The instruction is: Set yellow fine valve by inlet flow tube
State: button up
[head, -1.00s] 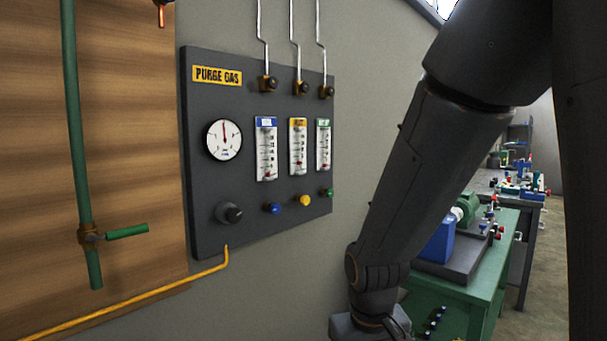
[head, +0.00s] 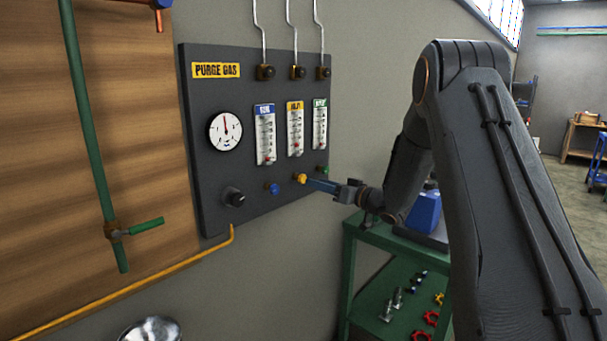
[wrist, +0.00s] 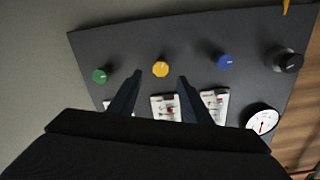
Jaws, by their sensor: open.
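The yellow fine valve (head: 300,178) is a small round knob low on the dark purge gas panel (head: 215,190). Above it is the flow tube with the yellow label (head: 295,130), a white scale with a red mark near its bottom. My gripper (head: 312,183) reaches in from the right, its fingertips close to the yellow knob. In the wrist view the gripper (wrist: 158,85) is open, and the yellow knob (wrist: 160,69) lies ahead between and slightly beyond the fingertips. I cannot tell whether the fingers touch it. The lower flow tubes are partly hidden by the gripper in the wrist view.
A blue knob (head: 271,188) and a green knob (head: 322,169) flank the yellow one closely. A black knob (head: 233,197) and a round gauge (head: 225,131) sit left. A green cart (head: 357,232) stands below right. Yellow pipe (head: 130,286) runs along the wall.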

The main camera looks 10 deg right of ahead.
aim_at(303, 179)
jog(key=shift+p+x, duration=1.2)
jog(key=shift+x, duration=2.65)
jog(key=c, duration=1)
jog(key=shift+c, duration=0.2)
jog(key=shift+n+b, duration=0.4)
jog(key=shift+b, duration=0.05)
jog(key=n+b, duration=0.5)
jog(key=shift+a+f+n+b, duration=0.1)
jog(key=shift+n+b, duration=0.2)
jog(key=n+b, duration=0.5)
jog(key=shift+s, duration=0.1)
jog(key=shift+a+n, duration=0.1)
jog(key=shift+n, duration=0.2)
